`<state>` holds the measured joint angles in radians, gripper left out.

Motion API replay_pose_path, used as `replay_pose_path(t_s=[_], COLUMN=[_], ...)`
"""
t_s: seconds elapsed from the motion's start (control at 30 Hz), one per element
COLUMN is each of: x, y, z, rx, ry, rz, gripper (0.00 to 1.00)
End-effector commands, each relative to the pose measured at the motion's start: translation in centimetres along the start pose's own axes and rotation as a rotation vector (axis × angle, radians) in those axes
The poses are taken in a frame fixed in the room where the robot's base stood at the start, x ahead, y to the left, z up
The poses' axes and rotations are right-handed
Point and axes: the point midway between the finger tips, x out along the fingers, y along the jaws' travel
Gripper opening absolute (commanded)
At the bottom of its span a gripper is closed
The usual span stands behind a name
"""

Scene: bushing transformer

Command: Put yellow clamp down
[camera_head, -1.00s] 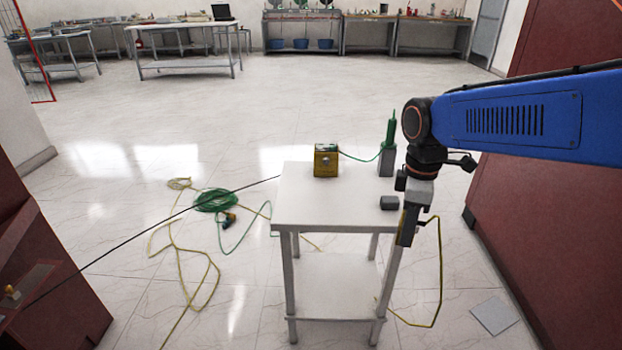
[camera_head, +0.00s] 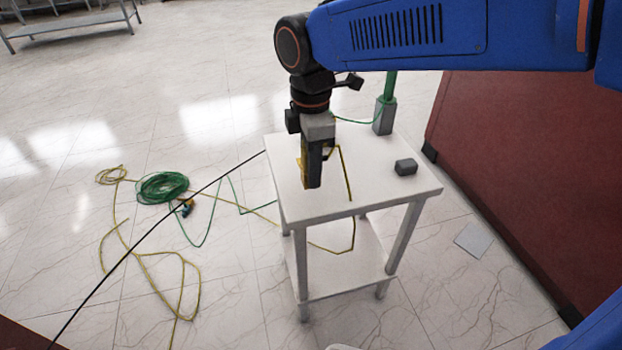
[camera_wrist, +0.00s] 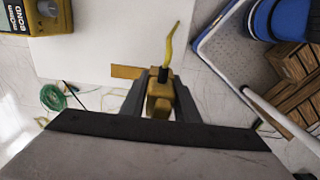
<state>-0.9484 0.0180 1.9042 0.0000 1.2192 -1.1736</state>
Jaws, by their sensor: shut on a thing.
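The yellow clamp (camera_wrist: 160,100) is between the two fingers of my gripper (camera_wrist: 160,85) in the wrist view, with its yellow cable (camera_wrist: 171,45) running up from it. In the head view my gripper (camera_head: 313,178) points down over the white table (camera_head: 345,195), and the clamp is mostly hidden by the fingers. The yellow cable (camera_head: 346,172) loops from the gripper across the tabletop. I cannot tell whether the clamp touches the table. A flat yellow-orange piece (camera_wrist: 127,72) shows left of the fingers in the wrist view.
A yellow box (camera_wrist: 50,18) lies at the wrist view's upper left. A dark block (camera_head: 405,166) and a green rod on a grey base (camera_head: 384,115) stand on the table's right side. Cables (camera_head: 163,187) lie on the floor at left. A red cabinet wall (camera_head: 530,170) stands right.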

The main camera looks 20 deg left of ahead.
Motion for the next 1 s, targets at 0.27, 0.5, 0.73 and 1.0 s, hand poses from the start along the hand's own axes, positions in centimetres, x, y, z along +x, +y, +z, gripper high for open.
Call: replay_pose_path(t_s=[0.27,0.5,0.73,1.0], x=[2.4,5.1,5.9,6.2], y=[0.0,0.0,0.0,0.0], z=[0.0,0.0,0.0,0.0], rx=[0.001,0.001,0.001,0.001], ry=[0.000,-0.001,0.000,0.000], rz=[-0.001,-0.001,0.001,0.000], gripper=[0.06,0.06,0.06,0.33])
